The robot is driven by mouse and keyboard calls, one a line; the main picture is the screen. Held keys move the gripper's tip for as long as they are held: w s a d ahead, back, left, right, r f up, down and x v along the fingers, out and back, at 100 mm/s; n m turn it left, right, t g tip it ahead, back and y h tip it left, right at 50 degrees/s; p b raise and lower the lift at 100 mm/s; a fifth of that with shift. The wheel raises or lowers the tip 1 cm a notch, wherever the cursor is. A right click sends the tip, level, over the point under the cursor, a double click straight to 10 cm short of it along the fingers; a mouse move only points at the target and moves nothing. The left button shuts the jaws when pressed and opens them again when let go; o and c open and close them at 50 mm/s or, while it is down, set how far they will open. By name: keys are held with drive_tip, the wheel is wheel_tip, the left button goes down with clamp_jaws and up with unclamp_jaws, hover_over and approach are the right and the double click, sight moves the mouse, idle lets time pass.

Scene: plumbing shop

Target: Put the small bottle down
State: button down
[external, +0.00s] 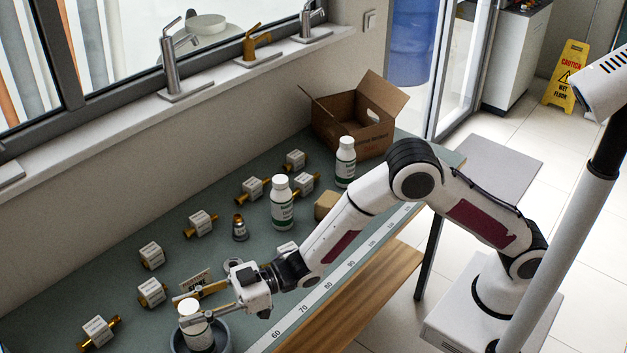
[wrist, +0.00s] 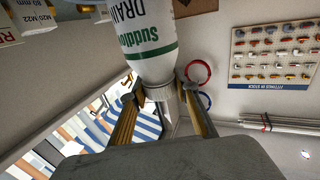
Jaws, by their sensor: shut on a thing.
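The small bottle (external: 197,334) is white with a green and black label and a white cap, upright at the lower left of the external view. My gripper (external: 187,309) is shut on it near the cap. In the wrist view, the bottle (wrist: 150,50) appears inverted, with its cap end between my gripper's two fingers (wrist: 157,92). A dark grey round dish (external: 224,331) is under or around the bottle's lower part. I cannot tell whether the bottle's base touches it.
Two larger white bottles (external: 282,206) (external: 345,163) stand farther back. An open cardboard box (external: 352,128) is at the far end. A ruler strip (external: 330,287) runs along the bench's front edge.

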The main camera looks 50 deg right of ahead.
drive_tip(key=c, duration=1.5)
unclamp_jaws()
drive_tip(key=shift+f, duration=0.1)
drive_tip(key=shift+r, duration=0.2)
drive_tip(key=shift+v, duration=6)
drive_tip(key=shift+w, duration=0.1)
